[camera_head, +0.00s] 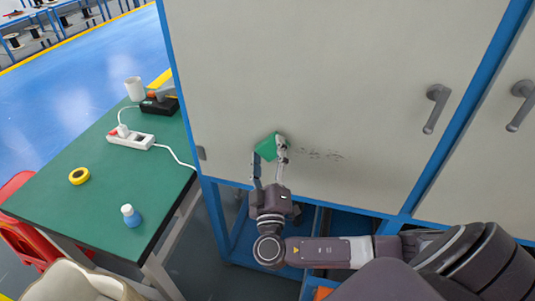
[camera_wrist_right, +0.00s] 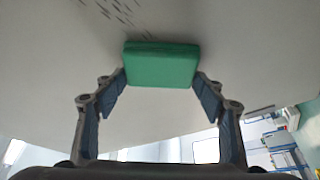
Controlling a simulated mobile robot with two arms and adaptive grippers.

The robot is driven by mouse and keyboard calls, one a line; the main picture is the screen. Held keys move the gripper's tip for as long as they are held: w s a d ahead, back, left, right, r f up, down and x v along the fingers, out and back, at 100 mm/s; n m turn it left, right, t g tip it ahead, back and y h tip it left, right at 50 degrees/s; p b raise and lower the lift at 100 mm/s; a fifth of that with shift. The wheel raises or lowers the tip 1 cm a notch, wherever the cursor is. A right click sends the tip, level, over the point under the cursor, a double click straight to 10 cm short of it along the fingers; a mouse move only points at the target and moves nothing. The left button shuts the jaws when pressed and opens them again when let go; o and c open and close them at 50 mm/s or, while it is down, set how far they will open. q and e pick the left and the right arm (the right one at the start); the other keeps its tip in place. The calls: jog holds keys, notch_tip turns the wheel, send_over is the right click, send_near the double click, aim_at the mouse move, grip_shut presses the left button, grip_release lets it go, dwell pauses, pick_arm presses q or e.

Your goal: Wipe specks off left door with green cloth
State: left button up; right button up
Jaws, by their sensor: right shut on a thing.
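The left door (camera_head: 330,80) is a large pale panel in a blue frame, with a grey handle at its right side. Dark specks (camera_head: 322,155) lie on its lower part; they also show at the top of the right wrist view (camera_wrist_right: 118,12). My right gripper (camera_head: 270,156) is shut on the green cloth (camera_head: 266,147), a folded block. In the right wrist view the cloth (camera_wrist_right: 160,64) sits between the fingertips, against or very close to the door. In the head view the cloth is just left of the specks. My left gripper is not in view.
A green table (camera_head: 85,190) at the left bears a power strip (camera_head: 130,138), yellow tape (camera_head: 79,176), a small blue-and-white bottle (camera_head: 131,215) and a white cup (camera_head: 135,88). A red chair (camera_head: 30,230) stands beside it. A second door (camera_head: 500,160) is at the right.

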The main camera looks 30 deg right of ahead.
aim_at(347, 154)
jog(key=shift+s+d+b, duration=0.25)
jog(key=shift+s+d, duration=1.15)
jog(key=shift+s, duration=0.2)
jog(key=shift+s+d+b, duration=0.2)
jog(key=shift+s+d, duration=1.2)
jog(key=shift+s, duration=0.15)
jog(key=shift+s+d, duration=1.15)
jog(key=shift+s, duration=0.25)
jog(key=shift+s+d, duration=0.75)
jog(key=shift+s, duration=0.15)
jog(key=shift+s+d+r+p, duration=0.1)
jog(key=shift+s+d+p, duration=0.5)
jog(key=shift+s+d, duration=0.65)
jog(key=shift+s+d+p, duration=0.4)
jog(key=shift+s+d, duration=0.15)
jog(key=shift+s, duration=0.2)
jog(key=shift+s+d+p, duration=0.4)
jog(key=shift+s+d, duration=0.15)
jog(key=shift+s, duration=0.2)
jog(key=shift+w, duration=0.1)
